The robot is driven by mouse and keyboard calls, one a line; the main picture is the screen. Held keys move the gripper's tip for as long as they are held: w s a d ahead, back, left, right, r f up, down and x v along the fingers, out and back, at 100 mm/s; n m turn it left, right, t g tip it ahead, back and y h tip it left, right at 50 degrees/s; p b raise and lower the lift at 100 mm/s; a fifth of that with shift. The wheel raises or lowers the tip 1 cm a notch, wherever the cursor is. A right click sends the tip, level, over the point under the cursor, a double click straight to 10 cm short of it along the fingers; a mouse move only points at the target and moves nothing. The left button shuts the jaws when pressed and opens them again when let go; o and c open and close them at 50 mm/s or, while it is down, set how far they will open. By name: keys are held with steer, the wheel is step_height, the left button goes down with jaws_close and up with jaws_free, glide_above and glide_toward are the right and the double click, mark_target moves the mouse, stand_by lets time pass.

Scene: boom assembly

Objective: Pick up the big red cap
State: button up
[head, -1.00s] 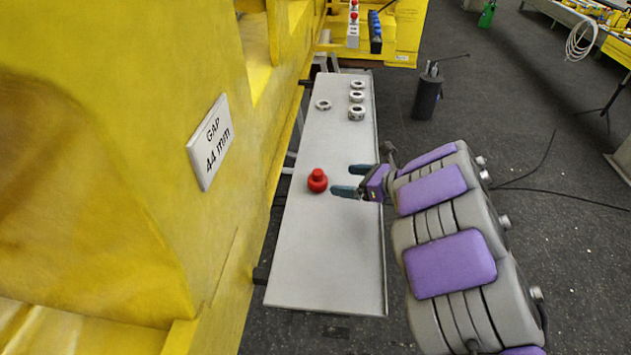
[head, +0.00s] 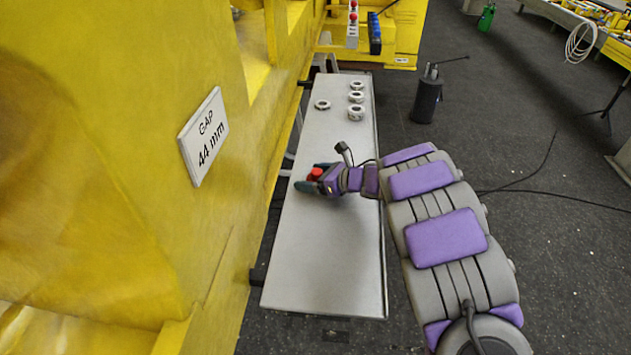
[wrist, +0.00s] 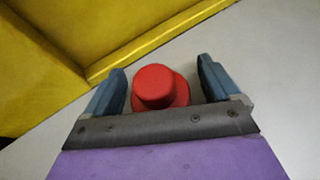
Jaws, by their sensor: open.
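The big red cap (head: 316,174) stands upright on the grey metal shelf (head: 320,260), a narrower knob on a wider base. My gripper (head: 311,177) is open and low over the shelf, with one finger on each side of the cap. In the wrist view the red cap (wrist: 160,88) sits between the two blue-grey fingers of my gripper (wrist: 163,85), with a gap visible on both sides. The lower near part of the cap is hidden behind the gripper's dark palm edge.
Several metal rings (head: 356,97) stand at the shelf's far end. A yellow machine wall (head: 90,180) with a "GAP 44 mm" sign (head: 204,137) runs along the left. A dark cylinder (head: 427,97) stands on the floor to the right. The near shelf is clear.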

steer(key=shift+a+f, duration=0.1)
steer(key=shift+a, duration=0.05)
steer(key=shift+c, duration=0.2)
steer(key=shift+a, duration=0.1)
steer(key=c, duration=1.1)
